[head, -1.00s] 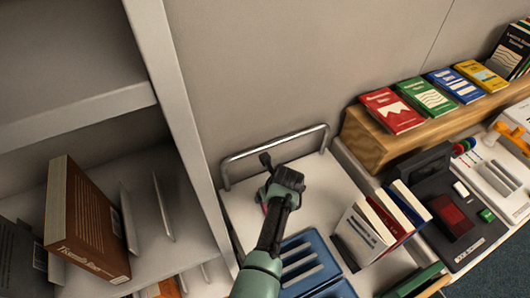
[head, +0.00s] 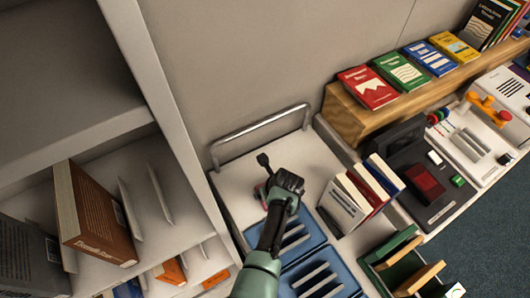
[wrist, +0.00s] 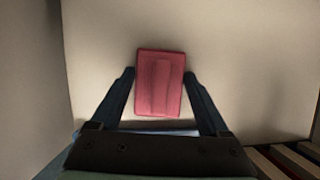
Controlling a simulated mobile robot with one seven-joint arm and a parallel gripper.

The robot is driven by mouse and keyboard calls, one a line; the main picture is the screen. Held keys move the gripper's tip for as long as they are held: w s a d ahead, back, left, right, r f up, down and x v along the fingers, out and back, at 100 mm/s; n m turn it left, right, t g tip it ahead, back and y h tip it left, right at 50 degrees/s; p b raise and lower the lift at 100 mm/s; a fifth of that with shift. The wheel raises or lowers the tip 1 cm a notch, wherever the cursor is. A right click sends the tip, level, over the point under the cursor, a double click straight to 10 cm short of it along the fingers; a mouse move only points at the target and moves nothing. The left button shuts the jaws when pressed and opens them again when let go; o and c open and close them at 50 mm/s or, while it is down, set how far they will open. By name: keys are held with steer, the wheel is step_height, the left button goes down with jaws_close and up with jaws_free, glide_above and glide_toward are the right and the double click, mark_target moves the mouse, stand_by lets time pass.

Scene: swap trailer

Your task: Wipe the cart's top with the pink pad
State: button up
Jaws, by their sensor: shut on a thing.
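The pink pad (wrist: 160,85) sits between the two fingers of my gripper (wrist: 163,88) in the wrist view, and the gripper is shut on it. In the head view my gripper (head: 268,192) is low over the pale cart top (head: 305,165), and only a pink sliver of the pad (head: 261,194) shows beside it. My wrist hides the rest of the pad. I cannot tell whether the pad touches the surface.
A metal rail (head: 260,136) edges the cart's back. Blue slotted trays (head: 330,262) and upright books (head: 345,207) stand to the front and right. A tall shelf (head: 172,100) rises close on the left. Bare cart top lies behind my gripper.

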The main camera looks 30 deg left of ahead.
mark_target(257, 177)
steer(key=shift+s+d+p, duration=0.35)
steer(key=shift+s+d, duration=0.1)
steer(key=shift+d, duration=0.1)
steer(key=shift+w+a+f+b, duration=0.1)
steer(key=shift+w+a+b, duration=0.4)
steer(key=shift+a, duration=0.2)
steer(key=shift+w+a+b, duration=0.35)
steer(key=shift+a+b, duration=0.2)
steer(key=shift+a, duration=0.15)
steer(key=shift+w+a, duration=0.2)
steer(key=shift+a, duration=0.1)
steer(key=a+b, duration=0.1)
steer(key=w+a+b, duration=0.1)
steer(key=b, duration=0.1)
steer(key=shift+w+a+f, duration=0.15)
steer(key=shift+w+a, duration=0.25)
steer(key=shift+a, duration=0.15)
step_height(257, 177, up, 6)
steer(key=p, duration=0.5)
steer(key=shift+r+p, duration=0.2)
steer(key=shift+p, duration=0.1)
